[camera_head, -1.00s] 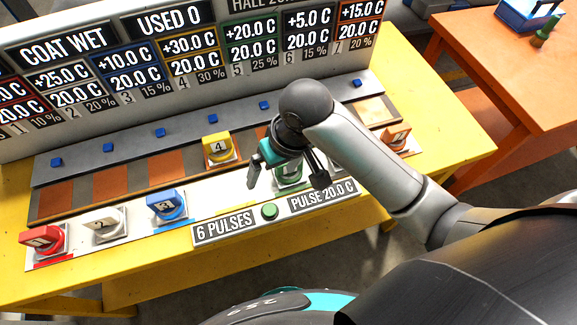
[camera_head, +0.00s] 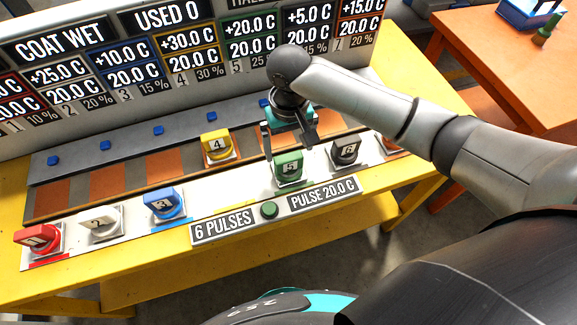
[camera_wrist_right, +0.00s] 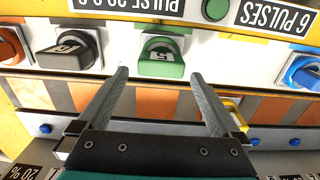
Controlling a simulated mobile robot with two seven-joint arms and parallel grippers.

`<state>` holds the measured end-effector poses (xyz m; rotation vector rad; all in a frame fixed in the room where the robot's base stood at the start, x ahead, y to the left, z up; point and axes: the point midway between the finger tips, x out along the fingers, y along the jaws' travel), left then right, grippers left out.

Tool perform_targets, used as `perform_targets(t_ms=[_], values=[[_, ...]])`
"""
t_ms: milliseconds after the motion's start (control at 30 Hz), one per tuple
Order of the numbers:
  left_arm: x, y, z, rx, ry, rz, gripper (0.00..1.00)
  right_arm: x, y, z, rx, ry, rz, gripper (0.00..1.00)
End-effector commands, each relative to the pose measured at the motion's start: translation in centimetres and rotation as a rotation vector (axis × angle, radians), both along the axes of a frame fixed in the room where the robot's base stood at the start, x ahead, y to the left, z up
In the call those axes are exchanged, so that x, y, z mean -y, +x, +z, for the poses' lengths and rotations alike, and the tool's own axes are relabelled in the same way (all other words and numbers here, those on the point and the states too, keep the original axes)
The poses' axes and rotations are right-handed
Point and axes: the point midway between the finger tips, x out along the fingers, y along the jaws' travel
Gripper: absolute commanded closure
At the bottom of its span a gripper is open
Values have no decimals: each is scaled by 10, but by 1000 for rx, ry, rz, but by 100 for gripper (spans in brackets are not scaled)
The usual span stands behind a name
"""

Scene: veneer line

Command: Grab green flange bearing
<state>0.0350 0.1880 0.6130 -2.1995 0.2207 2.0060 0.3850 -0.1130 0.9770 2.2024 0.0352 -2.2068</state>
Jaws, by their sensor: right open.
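The green flange bearing (camera_head: 288,167), marked 5, sits on the white strip of the yellow bench, right of the yellow one. It also shows in the right wrist view (camera_wrist_right: 161,58), upside down, just beyond and between my fingertips. My right gripper (camera_head: 288,150) is open and empty, behind and slightly above the green bearing in the head view. Its two fingers (camera_wrist_right: 160,78) spread apart in the wrist view, and I see no contact with the bearing. My left gripper is not in view.
A black bearing (camera_head: 345,151) marked 6 stands close on the right. A yellow bearing (camera_head: 217,147) stands on the left, set further back. Blue (camera_head: 163,203), white (camera_head: 101,224) and red (camera_head: 40,238) bearings stand further left. A green button (camera_head: 269,210) is in front. The display board (camera_head: 130,75) stands behind.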

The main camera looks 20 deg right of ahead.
Motion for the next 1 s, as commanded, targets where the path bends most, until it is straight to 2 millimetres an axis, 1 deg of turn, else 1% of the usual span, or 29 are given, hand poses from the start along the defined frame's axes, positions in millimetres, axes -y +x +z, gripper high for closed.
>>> perform_targets(t_ms=[33,100,267,333,500,600,700,900,933,1000], values=[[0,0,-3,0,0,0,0,0,0,-10,-1,-1,0,0],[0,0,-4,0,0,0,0,0,0,-18,0,-1,1,0],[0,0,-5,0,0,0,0,0,0,-27,1,0,1,0],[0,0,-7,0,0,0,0,-1,0,-33,0,0,1,0],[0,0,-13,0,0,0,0,-2,-1,-61,-1,0,1,0],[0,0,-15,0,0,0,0,-2,0,-72,0,0,2,0],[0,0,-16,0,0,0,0,-1,0,-77,2,0,2,0],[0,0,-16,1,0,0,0,-1,0,-77,3,0,2,0],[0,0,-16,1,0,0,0,-1,0,-77,3,0,2,2],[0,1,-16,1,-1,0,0,-1,0,-77,3,0,2,10]])
